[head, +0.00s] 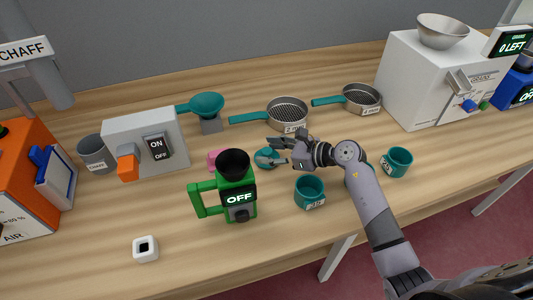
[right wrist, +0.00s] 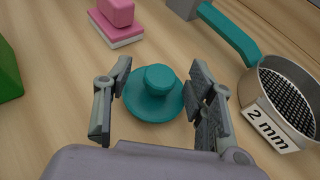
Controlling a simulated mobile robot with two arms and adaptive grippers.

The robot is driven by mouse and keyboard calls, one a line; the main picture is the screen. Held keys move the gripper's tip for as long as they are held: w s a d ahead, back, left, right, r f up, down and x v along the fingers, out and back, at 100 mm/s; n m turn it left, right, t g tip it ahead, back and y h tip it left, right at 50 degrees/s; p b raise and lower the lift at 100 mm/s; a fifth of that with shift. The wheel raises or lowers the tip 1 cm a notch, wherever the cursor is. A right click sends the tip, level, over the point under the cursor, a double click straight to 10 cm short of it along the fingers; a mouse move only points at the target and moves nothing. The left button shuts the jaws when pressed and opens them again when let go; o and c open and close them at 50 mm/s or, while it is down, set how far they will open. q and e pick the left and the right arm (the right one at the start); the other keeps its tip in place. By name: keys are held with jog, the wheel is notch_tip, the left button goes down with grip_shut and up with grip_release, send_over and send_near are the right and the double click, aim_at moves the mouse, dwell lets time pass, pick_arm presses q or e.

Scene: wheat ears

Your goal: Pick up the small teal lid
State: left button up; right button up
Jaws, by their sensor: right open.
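The small teal lid (right wrist: 140,101) lies on the wooden table, a round disc with a raised knob (right wrist: 160,79) in the middle. In the head view the lid (head: 265,158) shows behind and right of the green device, partly covered by my right gripper. My right gripper (right wrist: 160,88) is open, with one finger on each side of the lid; the fingers appear apart from it. The gripper also shows in the head view (head: 273,152). My left gripper is in neither view.
A green grinder-like device (head: 236,180) stands left of the lid, and a pink block (right wrist: 115,12) is close by. Sieves (head: 288,112) lie behind. A teal cup (head: 309,192) stands in front, another (head: 397,161) at right. The table's front left is mostly clear around a small white box (head: 145,248).

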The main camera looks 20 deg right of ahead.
jog(key=shift+c, duration=0.2)
jog(key=c, duration=0.9)
jog(key=shift+c, duration=0.4)
jog(key=shift+r, duration=0.1)
